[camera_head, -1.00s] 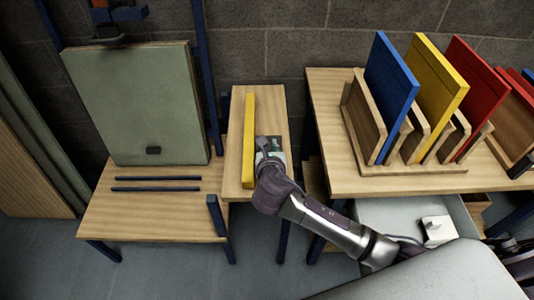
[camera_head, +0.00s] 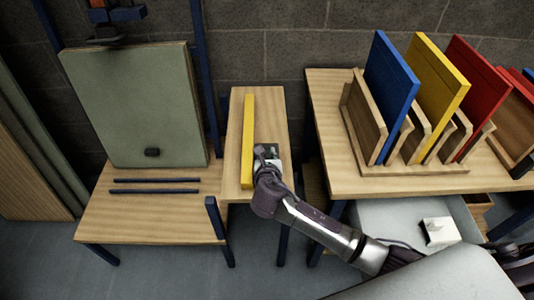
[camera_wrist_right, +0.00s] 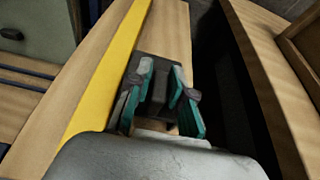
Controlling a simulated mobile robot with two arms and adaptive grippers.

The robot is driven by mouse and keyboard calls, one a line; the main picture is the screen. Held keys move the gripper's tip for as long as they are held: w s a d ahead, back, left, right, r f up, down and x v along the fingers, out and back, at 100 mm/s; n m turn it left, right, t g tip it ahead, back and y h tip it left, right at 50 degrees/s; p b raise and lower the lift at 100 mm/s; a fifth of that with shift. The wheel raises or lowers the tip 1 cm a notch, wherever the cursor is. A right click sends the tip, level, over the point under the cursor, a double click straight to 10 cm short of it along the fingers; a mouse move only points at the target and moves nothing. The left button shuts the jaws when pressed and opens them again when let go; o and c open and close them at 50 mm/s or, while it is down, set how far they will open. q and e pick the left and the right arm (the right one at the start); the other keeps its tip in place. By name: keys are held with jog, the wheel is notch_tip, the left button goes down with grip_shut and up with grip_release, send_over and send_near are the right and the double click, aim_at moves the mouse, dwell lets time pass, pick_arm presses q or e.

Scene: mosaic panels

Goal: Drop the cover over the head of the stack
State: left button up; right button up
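My right gripper (camera_head: 268,158) is over the narrow wooden table, close to the right side of a long yellow bar (camera_head: 249,135). In the right wrist view its teal-padded fingers (camera_wrist_right: 160,85) stand apart. A dark grey block (camera_wrist_right: 158,72) shows between and beyond the fingers; I cannot tell whether they touch it. The yellow bar also shows left of the fingers in the wrist view (camera_wrist_right: 100,80). A grey-green panel (camera_head: 140,105) leans upright on the lower left table, with a small dark knob near its bottom edge. I cannot tell which thing is the cover. My left gripper is not in view.
Two dark blue bars (camera_head: 155,186) lie before the green panel. Blue (camera_head: 388,95), yellow (camera_head: 432,100) and red (camera_head: 475,95) panels stand in wooden racks on the right table (camera_head: 335,130). A gap separates it from the narrow table. An orange and dark fitting (camera_head: 125,14) is at upper left.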

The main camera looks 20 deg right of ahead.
jog(key=shift+o, duration=1.1)
jog(key=shift+r, duration=0.15)
jog(key=p+v, duration=0.1)
jog(key=v, duration=1.1)
jog(key=shift+p, duration=0.35)
